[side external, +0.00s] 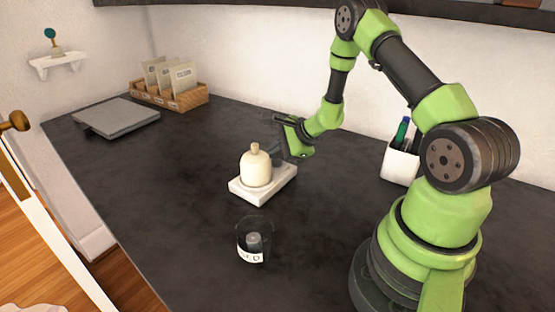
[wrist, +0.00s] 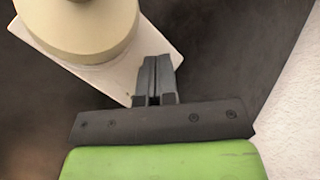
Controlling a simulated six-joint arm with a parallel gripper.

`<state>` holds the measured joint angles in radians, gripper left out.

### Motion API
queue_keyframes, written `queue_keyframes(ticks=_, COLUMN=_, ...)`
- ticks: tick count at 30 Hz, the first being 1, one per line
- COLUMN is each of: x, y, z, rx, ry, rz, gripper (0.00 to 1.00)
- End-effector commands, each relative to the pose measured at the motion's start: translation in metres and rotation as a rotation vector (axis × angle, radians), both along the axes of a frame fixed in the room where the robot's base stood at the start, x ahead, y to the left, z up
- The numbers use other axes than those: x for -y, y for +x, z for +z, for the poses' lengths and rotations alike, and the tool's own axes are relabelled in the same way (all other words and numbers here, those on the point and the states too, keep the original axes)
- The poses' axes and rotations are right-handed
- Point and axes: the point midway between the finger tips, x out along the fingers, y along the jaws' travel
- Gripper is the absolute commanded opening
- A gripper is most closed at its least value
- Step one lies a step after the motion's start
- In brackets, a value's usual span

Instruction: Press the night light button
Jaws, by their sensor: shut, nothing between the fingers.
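The night light (side external: 256,170) is a cream, rounded dome with a small tan knob on top. It stands on a white rectangular base (side external: 279,181) on the dark counter. In the wrist view, the cream dome (wrist: 92,52) is at the upper left, cut off by the frame edge, with the white base (wrist: 152,48) under it. My gripper (side external: 278,151) is just right of and behind the night light in the side view. In the wrist view its fingers (wrist: 156,72) are together and empty, overlapping the base's edge. I cannot tell whether they touch it. No separate button is clearly visible.
A clear jar with a label (side external: 250,243) stands in front of the night light. A white pen cup (side external: 400,163) is at the right near the wall. A grey flat slab (side external: 117,117) and a wooden box of packets (side external: 170,96) are at the back left. The dark counter (side external: 180,200) is clear left of the light.

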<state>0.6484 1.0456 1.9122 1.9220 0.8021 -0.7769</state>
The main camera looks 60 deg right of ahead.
Motion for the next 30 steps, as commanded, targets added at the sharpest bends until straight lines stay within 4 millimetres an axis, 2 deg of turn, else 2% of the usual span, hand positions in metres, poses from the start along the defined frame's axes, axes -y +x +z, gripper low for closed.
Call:
queue_keyframes(ticks=6, x=-0.0002, y=-0.0001, z=-0.0078, rx=-0.001, ry=0.0, rz=0.0, gripper=0.0)
queue_keyframes(ticks=15, x=-0.0002, y=-0.0001, z=-0.0079, rx=-0.001, ry=0.0, rz=0.0, gripper=0.0)
queue_keyframes(ticks=30, x=-0.0004, y=-0.0004, z=0.001, rx=-0.001, ry=0.0, rz=0.001, gripper=0.0)
